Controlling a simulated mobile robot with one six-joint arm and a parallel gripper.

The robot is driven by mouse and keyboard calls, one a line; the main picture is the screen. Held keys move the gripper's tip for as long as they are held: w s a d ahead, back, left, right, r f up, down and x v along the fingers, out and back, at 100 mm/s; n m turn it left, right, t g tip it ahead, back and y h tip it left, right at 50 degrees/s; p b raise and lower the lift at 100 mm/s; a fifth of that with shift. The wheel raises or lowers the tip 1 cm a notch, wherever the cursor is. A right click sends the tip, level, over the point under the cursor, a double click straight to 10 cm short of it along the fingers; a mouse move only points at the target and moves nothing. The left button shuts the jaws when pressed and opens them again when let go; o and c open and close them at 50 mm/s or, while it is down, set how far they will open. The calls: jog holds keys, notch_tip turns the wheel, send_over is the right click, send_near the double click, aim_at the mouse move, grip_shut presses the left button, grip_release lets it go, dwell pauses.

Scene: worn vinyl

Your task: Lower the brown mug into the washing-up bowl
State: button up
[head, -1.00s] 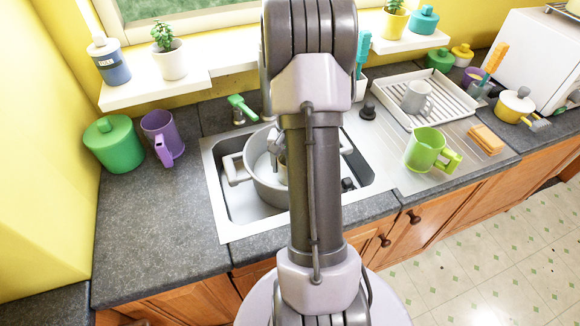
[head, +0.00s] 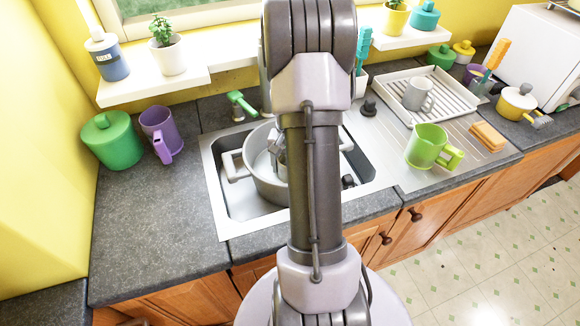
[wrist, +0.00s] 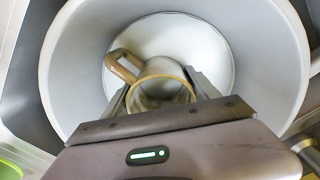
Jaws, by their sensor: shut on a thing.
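The brown mug (wrist: 161,82) shows in the wrist view, its handle up and to the left and its open mouth facing the camera. My gripper (wrist: 162,92) is shut on it, one finger on each side. The grey washing-up bowl (wrist: 75,75) surrounds the mug in that view, with the bowl's pale floor behind it. In the head view the bowl (head: 264,190) sits in the sink, and my arm hides most of the mug and part of the bowl. I cannot tell whether the mug touches the bowl's floor.
The sink (head: 226,205) has a green-handled tap (head: 241,102) behind it. A green mug (head: 426,146) stands on the drainer at right, near a rack (head: 394,92) holding a grey mug (head: 418,93). A purple mug (head: 160,130) and green pot (head: 112,143) stand at left.

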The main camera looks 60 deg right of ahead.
jog(key=shift+f+b, duration=0.95)
jog(key=shift+f, duration=0.3)
dwell(0.4)
jog(key=o, duration=1.8)
